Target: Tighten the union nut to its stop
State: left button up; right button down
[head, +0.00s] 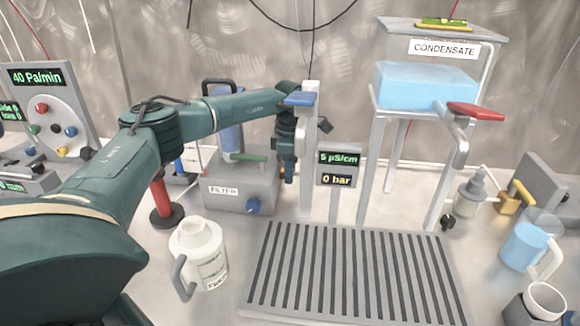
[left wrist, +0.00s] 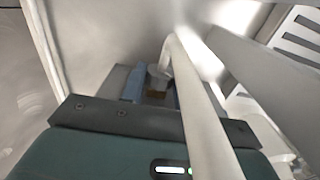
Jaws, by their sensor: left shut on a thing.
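My left gripper (head: 289,172) points down behind the grey upright post with the blue lever (head: 300,99), between the filter unit and the small display. In the left wrist view my left gripper (left wrist: 152,90) is shut at the lower end of a pale bent pipe (left wrist: 185,70). A small brownish piece (left wrist: 155,94) shows between the jaws, which looks like the union nut. Its outline is mostly hidden, and I cannot tell how far it is turned. In the head view the nut is hidden behind the post and gripper. My right gripper is not in view.
The filter unit (head: 240,189) stands left of the post. The display (head: 338,166) reads 5 µS/cm and 0 bar. A slatted grate (head: 350,276) lies in front, with a white jug (head: 204,250) left of it. The condensate stand (head: 431,75) is at right.

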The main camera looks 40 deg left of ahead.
pick_arm(q)
jog(key=shift+g, duration=0.3)
jog(key=o, duration=1)
jog(key=shift+c, duration=0.2)
jog(key=shift+r, duration=0.1)
notch_tip(320, 180, up, 13)
jog(key=shift+w+a+p, duration=0.2)
jog(key=shift+w+p, duration=0.1)
jog(key=shift+w, duration=0.05)
